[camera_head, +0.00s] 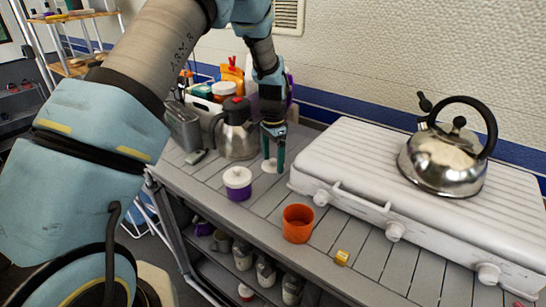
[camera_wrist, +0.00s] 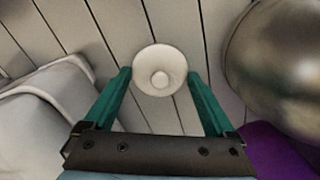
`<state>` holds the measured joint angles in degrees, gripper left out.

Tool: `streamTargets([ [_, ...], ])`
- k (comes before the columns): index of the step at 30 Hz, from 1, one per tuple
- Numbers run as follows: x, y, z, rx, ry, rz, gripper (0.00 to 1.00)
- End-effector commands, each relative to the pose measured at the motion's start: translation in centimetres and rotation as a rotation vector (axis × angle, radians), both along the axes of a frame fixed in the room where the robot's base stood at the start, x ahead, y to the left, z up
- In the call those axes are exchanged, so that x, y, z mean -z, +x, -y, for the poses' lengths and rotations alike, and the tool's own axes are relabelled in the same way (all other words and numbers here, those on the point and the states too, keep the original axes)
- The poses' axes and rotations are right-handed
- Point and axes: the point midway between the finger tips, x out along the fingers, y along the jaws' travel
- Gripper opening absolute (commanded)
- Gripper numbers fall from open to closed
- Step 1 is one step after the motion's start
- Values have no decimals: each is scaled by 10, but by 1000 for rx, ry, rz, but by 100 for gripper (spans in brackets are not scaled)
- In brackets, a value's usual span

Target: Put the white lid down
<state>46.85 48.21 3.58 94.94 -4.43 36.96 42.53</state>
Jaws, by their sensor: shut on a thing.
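A small round white lid with a central knob (camera_wrist: 160,79) sits between the fingertips of my gripper (camera_wrist: 158,76) in the wrist view. In the head view my gripper (camera_head: 273,150) points down over the grey counter, with the white lid (camera_head: 269,166) at its fingertips. The gripper is shut on the lid. The lid is at or just above the slats; I cannot tell if it touches them. A purple jar (camera_head: 239,192) with a white top stands on the counter, to the left of and nearer than the gripper.
A steel jug (camera_head: 236,135) stands close left of the gripper; it also shows in the wrist view (camera_wrist: 285,65). A white stove (camera_head: 345,165) with a kettle (camera_head: 443,160) is at right. The counter (camera_head: 262,207) between is clear.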

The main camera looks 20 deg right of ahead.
Motion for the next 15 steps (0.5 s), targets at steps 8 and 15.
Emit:
streamTargets([
  [8,3,0,0,0,0,0,95],
  [15,3,0,0,0,0,0,100],
])
